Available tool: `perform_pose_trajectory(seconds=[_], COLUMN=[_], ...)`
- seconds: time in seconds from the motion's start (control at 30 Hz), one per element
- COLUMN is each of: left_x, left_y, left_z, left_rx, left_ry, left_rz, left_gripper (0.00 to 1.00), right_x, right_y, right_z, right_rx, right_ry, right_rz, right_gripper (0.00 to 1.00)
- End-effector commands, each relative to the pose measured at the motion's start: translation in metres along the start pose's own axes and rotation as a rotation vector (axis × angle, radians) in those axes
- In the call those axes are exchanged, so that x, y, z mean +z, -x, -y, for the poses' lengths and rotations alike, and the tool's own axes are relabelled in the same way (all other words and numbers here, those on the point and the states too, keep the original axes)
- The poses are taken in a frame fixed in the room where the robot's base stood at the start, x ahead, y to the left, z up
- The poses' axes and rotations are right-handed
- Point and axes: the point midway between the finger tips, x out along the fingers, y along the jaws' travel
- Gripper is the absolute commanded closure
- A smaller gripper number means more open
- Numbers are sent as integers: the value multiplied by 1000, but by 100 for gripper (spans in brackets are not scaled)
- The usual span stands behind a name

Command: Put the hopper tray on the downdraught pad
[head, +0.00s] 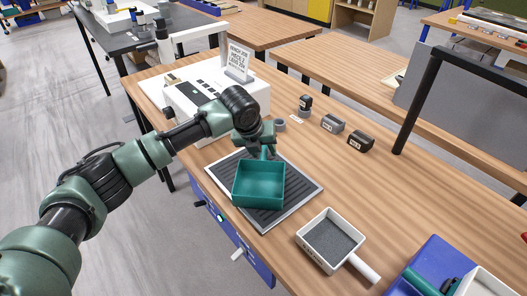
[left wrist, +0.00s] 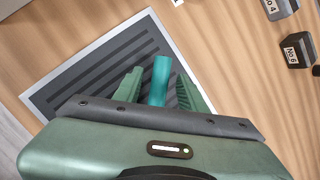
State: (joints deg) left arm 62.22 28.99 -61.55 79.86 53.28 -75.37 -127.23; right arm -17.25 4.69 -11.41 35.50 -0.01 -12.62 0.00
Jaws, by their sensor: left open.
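A teal square tray (head: 258,184), which I take for the hopper tray, appears to rest on the downdraught pad (head: 300,188), a dark slatted square with a pale frame. The tray looks empty and upright. Its short handle points toward my left gripper (head: 262,148). In the left wrist view the teal handle (left wrist: 159,80) lies between the two spread fingers of the left gripper (left wrist: 160,88), with gaps on both sides. The slatted pad (left wrist: 90,72) shows beneath; the tray's body is hidden there. My right gripper is not in view.
A white handled tray of grey grit (head: 331,238) stands right of the pad. A blue bin (head: 436,258) is at the lower right. Small dark labelled blocks (head: 361,141) and a white machine with a sign (head: 200,92) stand behind. The bench's right middle is clear.

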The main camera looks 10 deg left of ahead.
Motion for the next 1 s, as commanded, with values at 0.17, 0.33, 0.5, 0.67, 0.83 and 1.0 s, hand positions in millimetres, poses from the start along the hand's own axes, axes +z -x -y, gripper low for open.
perform_pose_trajectory(seconds=[0.17, 0.33, 0.5, 0.67, 0.83, 1.0], left_x=[1, 1, 1, 0, 0, 0], left_y=[33, 70, 99, 112, 115, 115], left_z=[0, 0, 0, 0, 0, 0], left_rx=[-1, -2, -1, -1, 0, 0], left_ry=[-2, -2, -2, -1, 0, 0], left_rz=[6, 5, 4, 2, 1, 1], left_gripper=[59, 59, 59, 59, 59, 59], right_x=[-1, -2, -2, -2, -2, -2], right_y=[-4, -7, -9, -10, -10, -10], right_z=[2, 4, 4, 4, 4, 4], right_rx=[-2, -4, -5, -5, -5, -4], right_ry=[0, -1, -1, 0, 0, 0], right_rz=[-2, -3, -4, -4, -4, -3], right_gripper=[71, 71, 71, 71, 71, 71])
